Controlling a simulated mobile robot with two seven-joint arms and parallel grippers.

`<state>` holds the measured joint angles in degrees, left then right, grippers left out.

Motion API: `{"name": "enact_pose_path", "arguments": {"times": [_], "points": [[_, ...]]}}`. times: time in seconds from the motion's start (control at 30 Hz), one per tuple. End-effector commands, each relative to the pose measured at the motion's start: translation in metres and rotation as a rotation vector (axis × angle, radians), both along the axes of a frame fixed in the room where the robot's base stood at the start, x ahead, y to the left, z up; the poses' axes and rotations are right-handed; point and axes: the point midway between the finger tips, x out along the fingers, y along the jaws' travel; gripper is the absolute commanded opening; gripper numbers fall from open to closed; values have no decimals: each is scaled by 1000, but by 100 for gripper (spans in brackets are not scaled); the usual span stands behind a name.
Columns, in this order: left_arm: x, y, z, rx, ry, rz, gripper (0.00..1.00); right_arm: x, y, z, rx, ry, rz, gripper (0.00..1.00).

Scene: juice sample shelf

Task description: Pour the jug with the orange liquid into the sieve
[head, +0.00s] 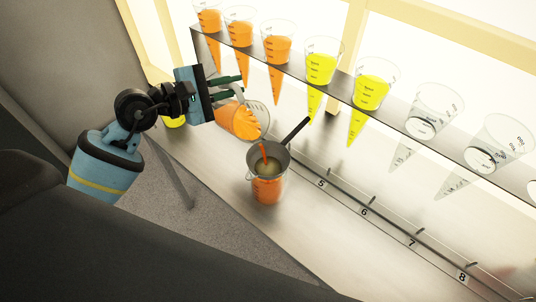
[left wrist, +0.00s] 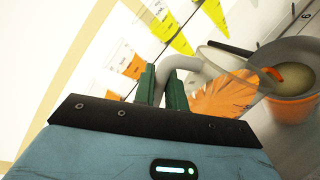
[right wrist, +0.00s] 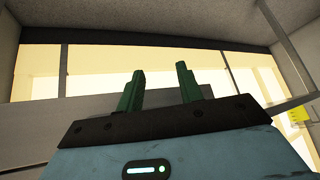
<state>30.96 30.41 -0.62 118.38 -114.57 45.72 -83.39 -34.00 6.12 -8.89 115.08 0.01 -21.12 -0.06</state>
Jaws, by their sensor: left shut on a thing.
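The clear jug (head: 240,121) with orange liquid is tilted steeply, its mouth towards the sieve (head: 280,160). My left gripper (head: 238,87) is shut on its grey handle, which also shows between the green fingers in the left wrist view (left wrist: 180,64). An orange stream (head: 264,152) falls from the jug's rim into the sieve. The dark-handled sieve sits on a clear beaker (head: 268,190) holding orange liquid. A pale, yellowish patch shows in the sieve, also in the left wrist view (left wrist: 294,80). My right gripper (right wrist: 160,88) is open and empty in its own wrist view.
A glass shelf (head: 310,84) behind carries several cups of orange and yellow liquid and several clear ones. A rail with numbered places (head: 365,212) runs along the counter to the right. Something yellow (head: 174,121) stands behind my left arm.

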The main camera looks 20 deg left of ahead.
Motion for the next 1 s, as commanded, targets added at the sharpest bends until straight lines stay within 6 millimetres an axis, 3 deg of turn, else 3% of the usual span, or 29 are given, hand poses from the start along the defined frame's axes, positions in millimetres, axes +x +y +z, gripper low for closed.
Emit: {"name": "enact_pose_path", "arguments": {"times": [1.0], "points": [[-3, -4, 3, 37, -27, 1, 0, 1, 0, 3, -1, -4, 0, 36]]}}
